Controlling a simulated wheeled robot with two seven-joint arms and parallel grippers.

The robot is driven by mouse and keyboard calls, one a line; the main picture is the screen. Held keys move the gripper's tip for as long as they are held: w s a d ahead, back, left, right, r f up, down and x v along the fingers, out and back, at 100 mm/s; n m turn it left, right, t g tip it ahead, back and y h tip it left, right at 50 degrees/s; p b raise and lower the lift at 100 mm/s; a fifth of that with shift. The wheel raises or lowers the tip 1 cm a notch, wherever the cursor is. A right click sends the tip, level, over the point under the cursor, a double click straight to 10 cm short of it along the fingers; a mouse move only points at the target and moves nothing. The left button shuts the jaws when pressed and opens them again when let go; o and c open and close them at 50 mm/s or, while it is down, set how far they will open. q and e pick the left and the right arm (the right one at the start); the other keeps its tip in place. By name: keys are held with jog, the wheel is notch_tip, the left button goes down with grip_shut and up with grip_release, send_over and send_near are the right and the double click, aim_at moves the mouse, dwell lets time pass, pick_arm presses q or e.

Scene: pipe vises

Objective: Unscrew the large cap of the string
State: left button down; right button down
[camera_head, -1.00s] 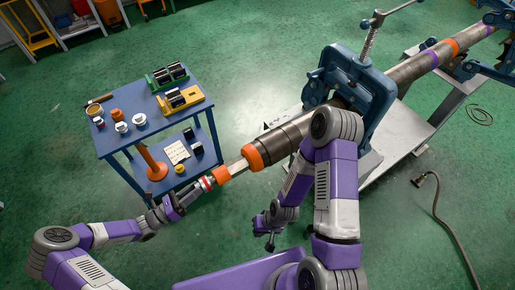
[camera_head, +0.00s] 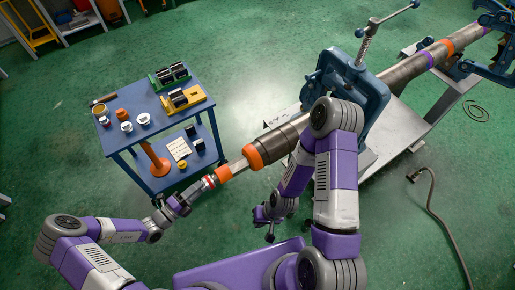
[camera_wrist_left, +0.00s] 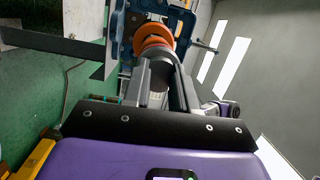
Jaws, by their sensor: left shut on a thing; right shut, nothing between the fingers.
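The pipe string runs diagonally from the upper right through a blue vise (camera_head: 345,80) to its near end. That end has a large orange ring (camera_head: 253,155), a grey section, a smaller orange band (camera_head: 223,173) and a red-and-white end piece (camera_head: 208,182). My left gripper (camera_head: 187,200) is at this end piece, shut on the end of the string. In the left wrist view, its fingers (camera_wrist_left: 168,95) flank a dark round end part (camera_wrist_left: 160,66), with orange rings beyond. I cannot tell which part is the large cap. My right gripper (camera_head: 268,220) is shut and empty, below the string, apart from it.
A blue cart (camera_head: 165,137) stands left of the string, with small caps, a hammer and black-roller holders on top. A second blue vise (camera_head: 495,65) supports the far end. A hose (camera_head: 430,205) lies on the green floor at right.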

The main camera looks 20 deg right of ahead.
pick_arm(q)
jog(key=c, duration=1)
grip_release()
jog(key=shift+w, duration=0.2)
jog(key=shift+v, duration=1.2)
jog(key=shift+w, duration=0.2)
